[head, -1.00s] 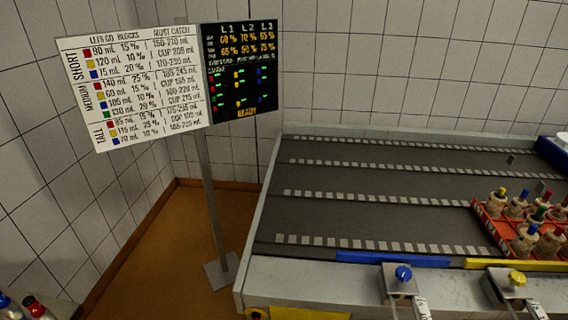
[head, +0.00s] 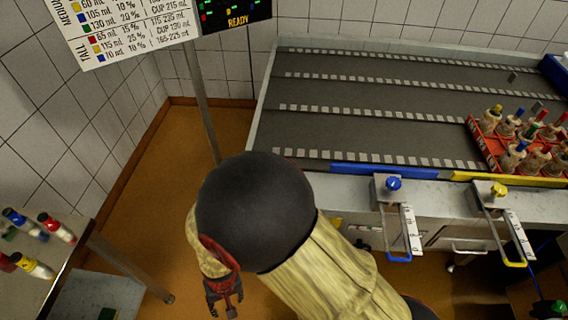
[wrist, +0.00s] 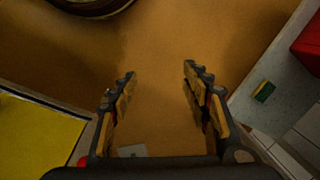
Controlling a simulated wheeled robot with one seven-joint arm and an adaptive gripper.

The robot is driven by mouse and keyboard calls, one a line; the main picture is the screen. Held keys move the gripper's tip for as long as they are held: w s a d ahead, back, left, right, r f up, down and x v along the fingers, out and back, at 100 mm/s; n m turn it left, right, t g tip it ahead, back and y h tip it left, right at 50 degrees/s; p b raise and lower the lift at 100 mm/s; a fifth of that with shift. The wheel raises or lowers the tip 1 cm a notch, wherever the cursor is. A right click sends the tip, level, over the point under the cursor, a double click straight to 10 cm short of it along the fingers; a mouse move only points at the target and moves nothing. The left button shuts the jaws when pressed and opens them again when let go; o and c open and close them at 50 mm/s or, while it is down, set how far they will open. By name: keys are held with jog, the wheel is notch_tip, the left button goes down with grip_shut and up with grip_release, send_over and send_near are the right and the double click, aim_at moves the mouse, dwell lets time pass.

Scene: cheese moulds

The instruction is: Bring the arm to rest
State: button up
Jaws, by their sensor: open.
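My gripper (wrist: 160,75) shows in the wrist view with its two fingers spread apart and nothing between them, over the brown floor. It also shows in the head view (head: 224,308), small and dark, hanging low at the bottom left of my arm. My arm (head: 330,270) crosses the bottom middle of the head view, bent at a large dark joint (head: 256,210). The gripper touches nothing that I can see.
A bench (head: 60,262) with several coloured-cap bottles stands at the lower left. The conveyor table (head: 350,130), with a red crate (head: 487,150) of capped moulds, is behind my arm. A sign post (head: 205,115) stands left of it. Brown floor lies between.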

jog(key=w+d+r+m+t+p, duration=0.1)
jog(key=w+d+r+m+t, duration=0.1)
jog(key=d+r, duration=1.6)
jog(key=w+d+r+m+t+h+p, duration=0.1)
jog(key=w+d+r+m+t, duration=0.2)
jog(key=d+r, duration=1.6)
notch_tip(320, 180, up, 6)
jog(key=shift+w+f+t+p, duration=0.1)
jog(key=shift+w+t+p, duration=0.35)
jog(key=shift+t, duration=0.35)
jog(key=shift+c, duration=0.9)
